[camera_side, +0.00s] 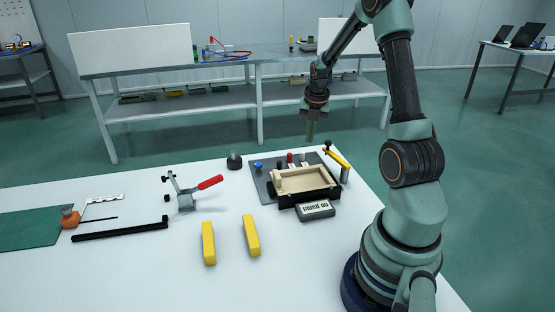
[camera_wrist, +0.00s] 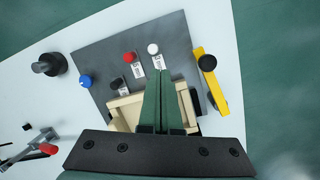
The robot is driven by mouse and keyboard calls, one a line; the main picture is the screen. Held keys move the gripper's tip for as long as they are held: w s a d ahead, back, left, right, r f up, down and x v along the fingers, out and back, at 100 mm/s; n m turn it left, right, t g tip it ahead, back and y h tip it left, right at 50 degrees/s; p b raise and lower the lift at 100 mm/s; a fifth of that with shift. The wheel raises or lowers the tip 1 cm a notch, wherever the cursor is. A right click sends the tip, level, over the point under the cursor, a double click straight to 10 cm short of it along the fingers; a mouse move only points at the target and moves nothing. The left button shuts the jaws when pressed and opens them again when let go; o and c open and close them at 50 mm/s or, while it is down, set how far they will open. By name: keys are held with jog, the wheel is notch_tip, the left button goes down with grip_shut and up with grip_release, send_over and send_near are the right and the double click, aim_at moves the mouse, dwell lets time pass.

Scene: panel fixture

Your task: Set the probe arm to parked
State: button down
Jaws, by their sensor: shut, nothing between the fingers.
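The probe arm (camera_side: 338,158) is a yellow bar with a black knob at one end, at the right edge of the fixture. In the wrist view the probe arm (camera_wrist: 218,88) lies beside the cream nest, to the right of my fingers. The fixture's dark grey plate (camera_side: 262,186) carries a cream nest (camera_side: 290,180) in a black frame. My gripper (camera_side: 311,138) is shut and empty, pointing down above the back of the fixture. In the wrist view my gripper (camera_wrist: 162,74) covers part of the nest, apart from the probe arm.
The plate carries a blue knob (camera_wrist: 86,81), red button (camera_wrist: 130,58) and white button (camera_wrist: 153,49). A sign (camera_side: 316,210) reads "no panel". A red-handled clamp (camera_side: 186,198) and two yellow blocks (camera_side: 208,243) stand left. A black knob (camera_side: 234,161) stands behind.

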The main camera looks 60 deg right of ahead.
jog(key=c, duration=1.5)
grip_release()
jog(key=r, duration=0.3)
jog(key=w+a+r, duration=0.1)
jog(key=r, duration=0.5)
jog(key=shift+w+a, duration=0.15)
jog(key=shift+w, duration=0.05)
jog(key=shift+c, duration=0.2)
jog(key=o, duration=0.5)
jog(key=shift+r, duration=0.2)
jog(key=o, duration=0.4)
jog(key=shift+r+m, duration=0.1)
jog(key=shift+m, duration=0.3)
jog(key=s+d+n+g+y, duration=0.1)
jog(key=s+d+n, duration=0.2)
jog(key=n, duration=1.4)
jog(key=s+d+n+g+y, duration=0.1)
jog(key=s+d+n, duration=0.2)
jog(key=n, duration=1.5)
notch_tip(320, 180, down, 11)
jog(key=shift+a+f, duration=0.1)
jog(key=shift+f, duration=0.1)
